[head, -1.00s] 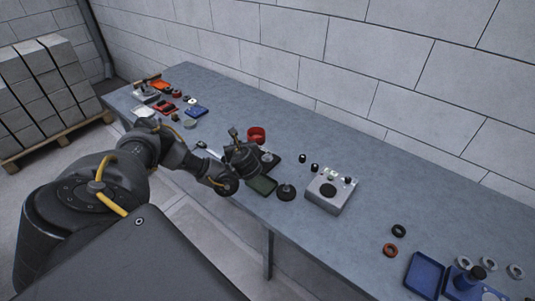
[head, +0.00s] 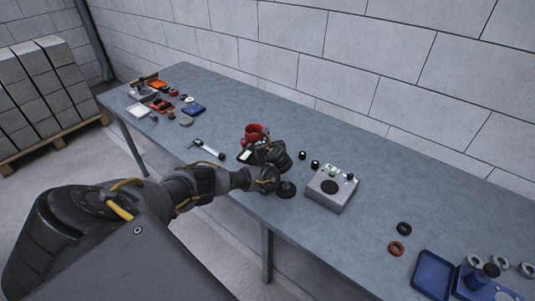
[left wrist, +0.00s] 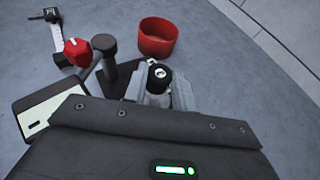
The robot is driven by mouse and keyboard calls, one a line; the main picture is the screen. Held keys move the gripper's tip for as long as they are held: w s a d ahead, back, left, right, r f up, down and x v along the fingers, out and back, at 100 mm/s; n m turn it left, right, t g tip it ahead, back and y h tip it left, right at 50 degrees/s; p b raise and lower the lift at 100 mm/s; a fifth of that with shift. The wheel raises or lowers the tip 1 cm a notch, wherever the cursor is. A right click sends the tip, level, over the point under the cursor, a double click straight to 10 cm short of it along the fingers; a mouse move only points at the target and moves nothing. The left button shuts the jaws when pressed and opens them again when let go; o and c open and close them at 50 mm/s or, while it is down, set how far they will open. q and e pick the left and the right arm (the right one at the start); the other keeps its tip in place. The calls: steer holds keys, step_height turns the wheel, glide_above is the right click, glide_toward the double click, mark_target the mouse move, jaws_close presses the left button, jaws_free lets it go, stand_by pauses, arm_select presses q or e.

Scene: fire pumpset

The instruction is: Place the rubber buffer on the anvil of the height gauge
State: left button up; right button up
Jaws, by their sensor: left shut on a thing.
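My left gripper (head: 268,150) is shut on the rubber buffer, a small black cylinder with a metal stud on top; the buffer (left wrist: 158,73) shows between the grey fingers in the left wrist view. The height gauge, with a dark base, black post (left wrist: 104,46), red knob (left wrist: 77,51) and pale display box (left wrist: 47,104), is just left of the fingers there. In the head view the gauge (head: 245,155) is partly behind my gripper. The anvil and the underside of the buffer are hidden, so contact cannot be told. My right gripper is out of view.
A red bowl (head: 256,131) stands close behind the gripper. A caliper (head: 207,150) lies to the left. A black disc (head: 287,189), two small black pieces and a grey box (head: 330,188) are on the right. A blue tray (head: 435,272) is farther right.

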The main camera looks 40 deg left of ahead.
arm_select(q)
steer(key=shift+w+d+f, duration=0.15)
steer(key=shift+w+f, duration=0.3)
steer(key=shift+f, duration=1.6)
steer(key=o, duration=0.9)
steer(key=shift+f, duration=0.15)
steer(key=shift+o, duration=0.2)
steer(key=shift+r, duration=0.25)
steer(key=p+v, duration=0.4)
steer(key=v, duration=0.8)
steer(key=shift+p, duration=0.4)
